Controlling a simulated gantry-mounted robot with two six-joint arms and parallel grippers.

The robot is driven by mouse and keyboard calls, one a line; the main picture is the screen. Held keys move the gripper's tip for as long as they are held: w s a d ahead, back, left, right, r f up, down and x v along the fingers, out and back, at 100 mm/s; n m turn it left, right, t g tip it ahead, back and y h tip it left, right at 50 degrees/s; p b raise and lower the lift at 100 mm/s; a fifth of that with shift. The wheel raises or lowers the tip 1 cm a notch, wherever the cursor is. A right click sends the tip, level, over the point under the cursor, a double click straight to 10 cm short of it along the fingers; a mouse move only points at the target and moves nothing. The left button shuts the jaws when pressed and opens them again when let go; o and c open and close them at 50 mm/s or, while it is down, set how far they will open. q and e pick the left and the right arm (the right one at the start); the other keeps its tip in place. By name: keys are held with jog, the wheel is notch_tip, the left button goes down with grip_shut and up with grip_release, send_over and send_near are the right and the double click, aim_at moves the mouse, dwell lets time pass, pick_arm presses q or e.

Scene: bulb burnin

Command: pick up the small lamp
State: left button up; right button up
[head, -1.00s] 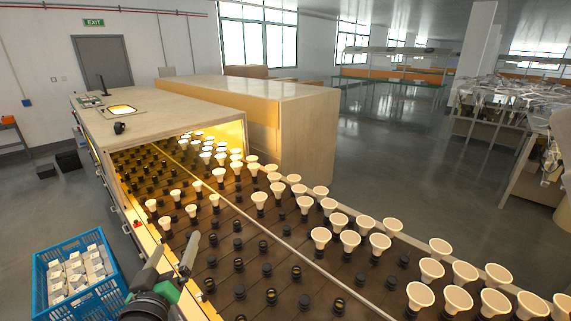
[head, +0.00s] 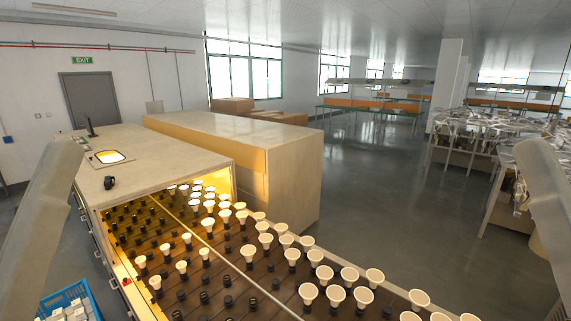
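Several white cone-shaped lamps stand upright in dark sockets on the brown conveyor bed. Smaller-looking lamps stand along its left side, one of them a small lamp (head: 156,283) near the front left. Larger-looking lamps, such as one lamp (head: 374,277), stand along the right side. I cannot tell which small lamp is meant. Neither gripper shows; only pale links of my arms come in at the left and right edges.
Many dark sockets, such as one socket (head: 204,297), are empty. A glowing tunnel housing (head: 150,160) covers the bed's far end. A blue crate (head: 62,294) with white boxes sits at the lower left. A long wooden block (head: 290,170) stands behind the bed.

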pick_arm(q)
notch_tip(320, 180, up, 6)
jog(key=p, duration=0.3)
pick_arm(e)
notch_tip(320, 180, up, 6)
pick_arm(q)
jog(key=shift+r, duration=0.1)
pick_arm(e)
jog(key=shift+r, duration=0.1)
